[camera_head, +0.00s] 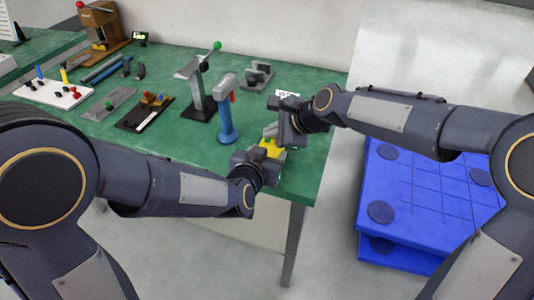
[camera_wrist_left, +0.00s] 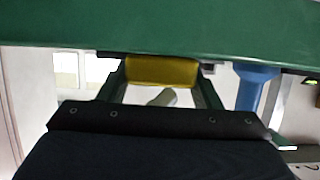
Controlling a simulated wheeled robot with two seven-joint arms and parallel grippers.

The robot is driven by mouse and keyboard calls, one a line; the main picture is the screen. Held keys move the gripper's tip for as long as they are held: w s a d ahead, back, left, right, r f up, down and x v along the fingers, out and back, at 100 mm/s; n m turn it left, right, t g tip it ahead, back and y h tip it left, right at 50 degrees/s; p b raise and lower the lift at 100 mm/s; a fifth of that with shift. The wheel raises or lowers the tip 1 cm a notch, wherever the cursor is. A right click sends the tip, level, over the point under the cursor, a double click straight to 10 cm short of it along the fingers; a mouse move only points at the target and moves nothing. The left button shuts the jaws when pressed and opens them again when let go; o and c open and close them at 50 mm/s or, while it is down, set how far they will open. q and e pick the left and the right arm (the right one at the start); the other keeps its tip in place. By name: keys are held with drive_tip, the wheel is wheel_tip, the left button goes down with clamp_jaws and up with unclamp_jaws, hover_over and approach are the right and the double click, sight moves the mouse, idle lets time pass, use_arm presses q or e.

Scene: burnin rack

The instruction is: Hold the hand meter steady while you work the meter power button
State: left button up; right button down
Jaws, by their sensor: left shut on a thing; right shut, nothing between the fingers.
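The hand meter (camera_head: 272,149) is a small yellow body at the near right part of the green table. My left gripper (camera_head: 262,155) is shut on the hand meter from the near side. In the left wrist view the yellow meter (camera_wrist_left: 162,71) sits between the two fingers. My right gripper (camera_head: 271,137) is shut and empty, just above and beyond the meter, close to it. The grippers cover much of the meter. The meter power button cannot be made out, and I cannot tell whether the right fingertips touch the meter.
A grey fixture (camera_head: 258,75) stands farther back. Blue pallets (camera_head: 415,205) are on the floor to the right of the green table (camera_head: 315,140).

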sight(272, 143)
drive_tip(key=shift+r, duration=0.35)
wheel_tip(272, 143, up, 6)
idle(0.6)
use_arm(q)
drive_tip(key=o, duration=1.2)
drive_tip(key=shift+c, duration=0.2)
